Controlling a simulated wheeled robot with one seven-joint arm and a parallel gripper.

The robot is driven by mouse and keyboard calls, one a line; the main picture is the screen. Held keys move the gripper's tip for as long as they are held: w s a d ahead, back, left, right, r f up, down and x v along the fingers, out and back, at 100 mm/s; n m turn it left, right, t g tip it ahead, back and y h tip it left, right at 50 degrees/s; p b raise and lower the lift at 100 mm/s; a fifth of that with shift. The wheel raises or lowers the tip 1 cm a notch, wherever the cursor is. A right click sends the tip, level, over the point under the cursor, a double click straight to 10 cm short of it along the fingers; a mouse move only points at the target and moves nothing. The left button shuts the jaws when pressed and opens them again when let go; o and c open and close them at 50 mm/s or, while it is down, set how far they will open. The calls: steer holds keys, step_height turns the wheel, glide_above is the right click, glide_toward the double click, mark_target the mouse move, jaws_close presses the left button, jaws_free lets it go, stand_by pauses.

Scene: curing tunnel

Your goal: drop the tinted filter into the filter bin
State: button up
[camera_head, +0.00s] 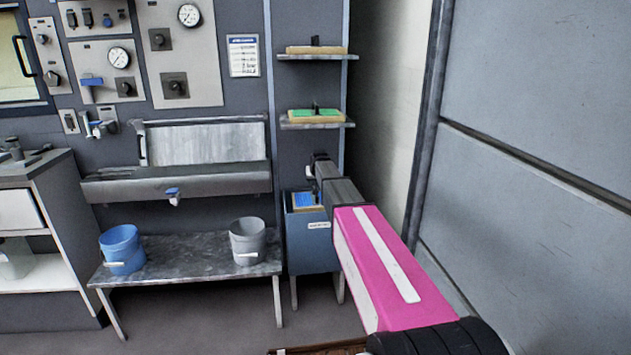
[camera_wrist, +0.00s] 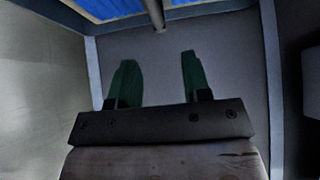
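A blue-grey bin (camera_head: 313,255) with a small white label stands at the centre right of the head view. A blue panel, apparently the tinted filter (camera_head: 304,200), shows at the bin's open top, left of my arm. Blue panels with a grey post between them also show at the top edge of the wrist view (camera_wrist: 115,8). My gripper (camera_head: 320,163) is above the bin, partly hidden by my arm. In the wrist view its two dark green fingers (camera_wrist: 155,80) stand apart with nothing between them. Whether the blue panel rests fully inside the bin is unclear.
Two wall shelves hold a tan framed filter (camera_head: 330,50) and a green one (camera_head: 330,115). A bench (camera_head: 190,258) left of the bin carries a blue bucket (camera_head: 122,250) and a grey bucket (camera_head: 248,242). A large grey panel (camera_head: 540,150) closes off the right.

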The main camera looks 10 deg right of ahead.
stand_by(0.3)
steer(key=v, duration=1)
steer(key=shift+s+r, duration=0.25)
steer(key=s+f+g, duration=0.2)
steer(key=s+f, duration=0.5)
steer(key=s, duration=0.6)
steer(key=s+f+g, duration=0.3)
steer(key=s+f, duration=0.5)
steer(key=s, duration=0.6)
steer(key=s+f+g, duration=0.3)
steer(key=s+f, duration=0.5)
steer(key=s, duration=0.6)
steer(key=shift+a+f, duration=0.1)
steer(key=shift+f, duration=0.05)
